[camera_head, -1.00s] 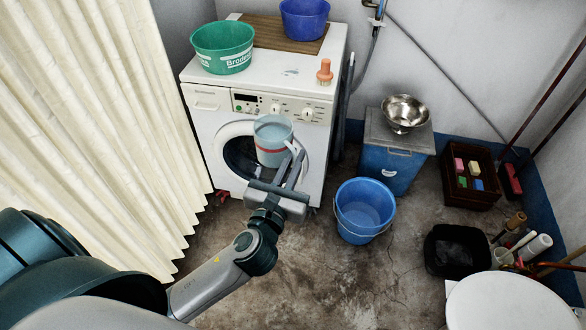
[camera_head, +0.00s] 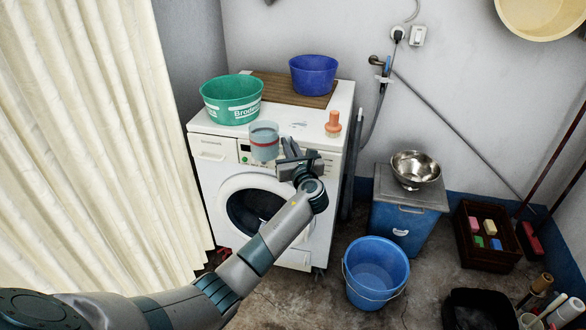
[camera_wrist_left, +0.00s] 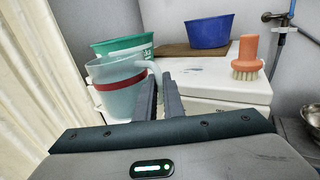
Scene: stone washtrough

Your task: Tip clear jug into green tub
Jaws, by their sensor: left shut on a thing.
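The clear jug (camera_head: 264,141) with a red band is upright in the air, in front of the washing machine's top front edge. My left gripper (camera_head: 290,150) is shut on its handle, at the jug's right side. In the left wrist view the jug (camera_wrist_left: 118,92) stands at the left of my fingers (camera_wrist_left: 160,95), partly covering the green tub (camera_wrist_left: 105,47). The green tub (camera_head: 231,98) sits on the left of the washing machine top, behind and left of the jug. Whether the jug holds water is unclear. My right gripper is not in view.
The washing machine (camera_head: 215,170) also carries a blue-purple tub (camera_head: 314,76) on a wooden board (camera_head: 270,88) and an orange brush (camera_head: 333,124) to the right of the jug. A cream curtain (camera_head: 90,130) hangs at the left. A blue bucket (camera_head: 376,275) stands on the floor.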

